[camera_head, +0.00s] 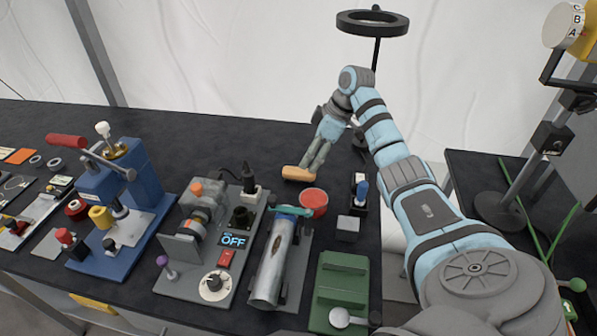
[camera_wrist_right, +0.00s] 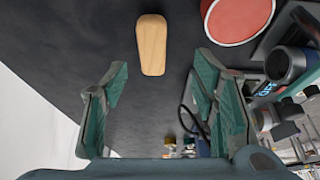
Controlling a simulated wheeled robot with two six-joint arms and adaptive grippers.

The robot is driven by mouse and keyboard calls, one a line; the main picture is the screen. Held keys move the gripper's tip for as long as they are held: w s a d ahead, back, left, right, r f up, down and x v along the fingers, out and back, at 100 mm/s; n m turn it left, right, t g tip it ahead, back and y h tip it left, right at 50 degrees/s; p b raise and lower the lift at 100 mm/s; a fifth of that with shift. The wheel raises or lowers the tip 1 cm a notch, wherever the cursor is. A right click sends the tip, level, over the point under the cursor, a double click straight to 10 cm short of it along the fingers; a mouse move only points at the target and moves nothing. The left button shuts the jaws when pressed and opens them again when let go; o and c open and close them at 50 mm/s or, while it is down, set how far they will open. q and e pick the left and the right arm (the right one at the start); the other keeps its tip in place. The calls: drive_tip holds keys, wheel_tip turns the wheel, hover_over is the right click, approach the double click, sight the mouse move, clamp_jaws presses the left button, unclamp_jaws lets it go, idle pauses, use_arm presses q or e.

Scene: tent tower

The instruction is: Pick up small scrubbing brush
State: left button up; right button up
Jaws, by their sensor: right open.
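The small scrubbing brush (camera_head: 297,173) shows as a light wooden block lying on the dark tabletop near the back; its bristles cannot be made out. In the right wrist view the brush (camera_wrist_right: 152,44) is a rounded wooden shape just beyond the fingertips, roughly between their lines. My right gripper (camera_head: 315,160) points down beside the brush, at its upper right in the head view. In the right wrist view the right gripper (camera_wrist_right: 161,72) has its green-padded fingers spread, with nothing held between them. My left gripper is not in view.
A red round container (camera_head: 314,201) stands close to the brush. A metal cylinder device (camera_head: 272,262), a panel reading OFF (camera_head: 232,241), a blue press (camera_head: 110,205) and a green box (camera_head: 340,283) stand nearer. A black ring stand (camera_head: 373,23) rises behind. The tabletop left of the brush is clear.

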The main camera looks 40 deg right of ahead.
sight(300, 171)
drive_tip(key=x, duration=0.4)
drive_tip(key=w+b+x, duration=0.1)
drive_tip(key=x, duration=0.3)
drive_tip(key=shift+d, duration=0.2)
drive_tip(key=shift+r, duration=0.1)
drive_tip(key=c, duration=1.2)
wheel_tip(300, 171, up, 10)
drive_tip(key=shift+r+p, duration=0.1)
drive_tip(key=shift+p, duration=0.55)
drive_tip(key=shift+c, duration=0.2)
